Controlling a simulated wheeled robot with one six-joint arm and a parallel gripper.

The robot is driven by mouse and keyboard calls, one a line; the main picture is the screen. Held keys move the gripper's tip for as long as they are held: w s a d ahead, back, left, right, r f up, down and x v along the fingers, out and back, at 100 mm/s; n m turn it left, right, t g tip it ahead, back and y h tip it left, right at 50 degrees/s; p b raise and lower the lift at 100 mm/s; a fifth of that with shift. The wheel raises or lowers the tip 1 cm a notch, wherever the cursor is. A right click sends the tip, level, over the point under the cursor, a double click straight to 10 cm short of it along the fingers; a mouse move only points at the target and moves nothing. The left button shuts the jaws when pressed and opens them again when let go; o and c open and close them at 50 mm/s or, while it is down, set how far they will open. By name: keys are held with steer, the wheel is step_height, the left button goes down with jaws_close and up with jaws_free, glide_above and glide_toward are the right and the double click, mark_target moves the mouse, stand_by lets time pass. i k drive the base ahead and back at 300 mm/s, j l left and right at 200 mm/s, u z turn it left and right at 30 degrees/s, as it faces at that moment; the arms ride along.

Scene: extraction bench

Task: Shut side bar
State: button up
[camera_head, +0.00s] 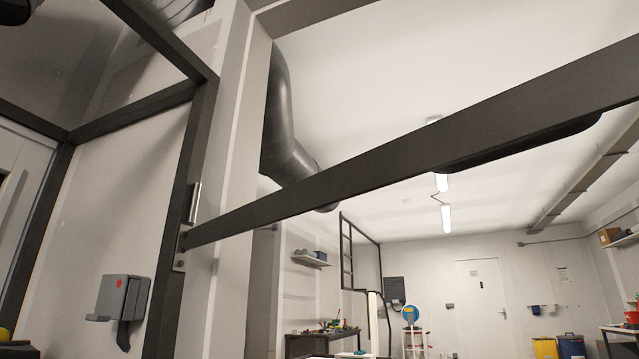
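The side bar (400,165) is a long, dark grey flat bar. It runs from a hinge (187,235) on a dark upright post (190,150) at left, rising across the picture and out past the right edge. Its free end is out of view, so I cannot tell what it meets there. A grey bracket-like device (122,300) with a red spot and a dark lower part shows to the left of the post. I cannot make out my gripper in this view.
A dark frame with pale panels (118,225) fills the left side. A thick dark duct (283,120) comes down behind the bar.

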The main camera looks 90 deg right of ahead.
mark_target(566, 101)
steer(key=k+l+u, duration=0.1)
steer(key=u, duration=0.35)
steer(key=k+l+u, duration=0.15)
steer(key=l+u, duration=0.15)
steer(key=u, duration=0.15)
steer(key=k+l+u, duration=0.1)
steer(key=u, duration=0.35)
steer(key=k+l+u, duration=0.1)
steer(key=k, duration=0.25)
steer(key=k+l+u, duration=0.15)
steer(key=k+l, duration=0.15)
steer(key=k+l+u, duration=0.1)
steer(key=k, duration=0.3)
